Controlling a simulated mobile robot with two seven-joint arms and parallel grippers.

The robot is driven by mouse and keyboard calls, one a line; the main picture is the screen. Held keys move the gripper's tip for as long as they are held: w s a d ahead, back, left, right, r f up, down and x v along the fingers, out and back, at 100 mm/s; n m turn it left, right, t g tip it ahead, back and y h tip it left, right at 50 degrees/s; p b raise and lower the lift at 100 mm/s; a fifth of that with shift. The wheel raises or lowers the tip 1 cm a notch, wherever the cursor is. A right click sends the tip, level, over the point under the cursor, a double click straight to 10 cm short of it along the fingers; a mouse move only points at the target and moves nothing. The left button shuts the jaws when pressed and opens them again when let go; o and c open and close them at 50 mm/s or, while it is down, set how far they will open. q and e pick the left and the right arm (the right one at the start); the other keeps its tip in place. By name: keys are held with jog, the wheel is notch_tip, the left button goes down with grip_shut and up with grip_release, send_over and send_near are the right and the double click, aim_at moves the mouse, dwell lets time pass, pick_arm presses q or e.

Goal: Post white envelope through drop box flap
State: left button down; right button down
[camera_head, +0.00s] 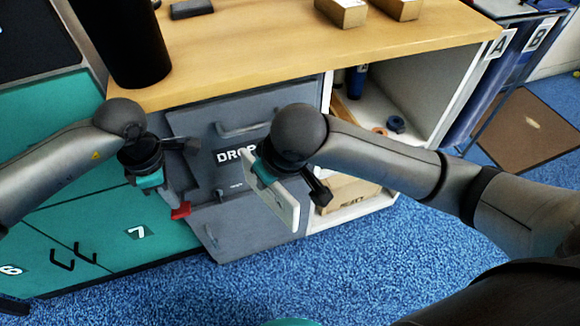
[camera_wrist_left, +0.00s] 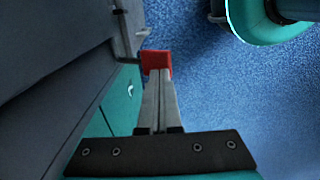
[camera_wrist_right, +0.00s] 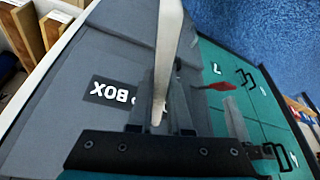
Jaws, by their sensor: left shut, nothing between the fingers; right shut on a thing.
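The grey drop box (camera_head: 265,228) stands under the wooden counter. Its upper front has a bar handle (camera_head: 250,129) and a "DROP" label, partly covered by my right arm. I cannot tell whether the flap is open. My right gripper (camera_wrist_right: 160,105) is shut on the white envelope (camera_head: 283,205), tilted in front of the box; the right wrist view shows it edge-on (camera_wrist_right: 167,45). My left gripper (camera_head: 177,200) is shut and empty at the box's left side. A red piece (camera_wrist_left: 156,63) shows at its fingertips; I cannot tell what it belongs to.
Teal lockers (camera_head: 80,240) stand left of the box. An open white shelf (camera_head: 400,150) stands right of it. A black cylinder (camera_head: 122,40) and small cartons (camera_head: 342,10) are on the counter (camera_head: 240,50). Blue carpet (camera_head: 370,270) in front is clear.

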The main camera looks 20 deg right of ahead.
notch_tip(320, 180, up, 26)
jog(key=s+n+g+y, duration=0.2)
jog(key=n+g+y, duration=0.15)
jog(key=n, duration=1.05)
jog(key=shift+g+h, duration=0.35)
jog(key=shift+g, duration=0.1)
jog(key=shift+w+a+f, duration=0.1)
jog(key=shift+w+f, duration=0.35)
jog(key=shift+w, duration=0.4)
jog(key=shift+w+d+f, duration=0.1)
jog(key=shift+w+f, duration=0.35)
jog(key=shift+w, duration=0.4)
jog(key=shift+w+a+f, duration=0.1)
jog(key=shift+w+f, duration=0.35)
jog(key=shift+w, duration=0.4)
pick_arm(q)
jog(key=shift+f, duration=0.1)
